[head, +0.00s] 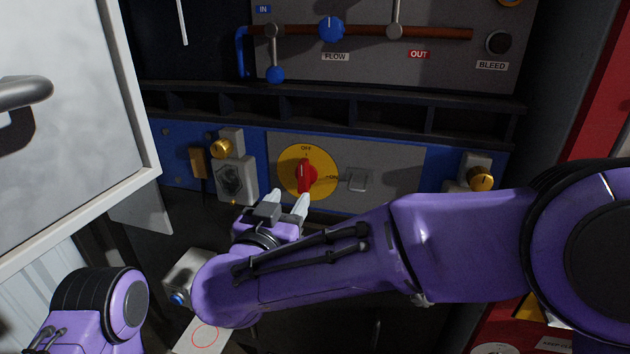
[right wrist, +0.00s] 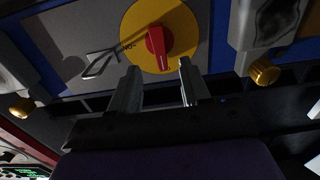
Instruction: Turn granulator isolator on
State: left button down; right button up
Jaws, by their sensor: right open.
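The isolator is a red knob (head: 306,176) on a round yellow plate (head: 290,164), set in a grey panel. The knob's handle stands about upright, in line with OFF. The right wrist view also shows the red knob (right wrist: 157,42) and yellow plate (right wrist: 183,22). My right gripper (head: 286,204) is open and empty, just below the knob. In the right wrist view its two fingers (right wrist: 159,80) point at the plate's edge, with the knob beyond and between them, apart from both. My left gripper is not in view.
A small grey hasp (head: 357,180) sticks out right of the plate. Grey boxes with brass knobs (head: 220,149) (head: 480,179) stand at both sides. A dark ledge (head: 330,103) runs above, below a panel with a blue valve (head: 331,29). A white door (head: 75,120) stands at left.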

aim_at(302, 181)
jog(key=x, duration=0.8)
jog(key=shift+f+p, duration=0.15)
jog(key=shift+p, duration=0.2)
grip_shut()
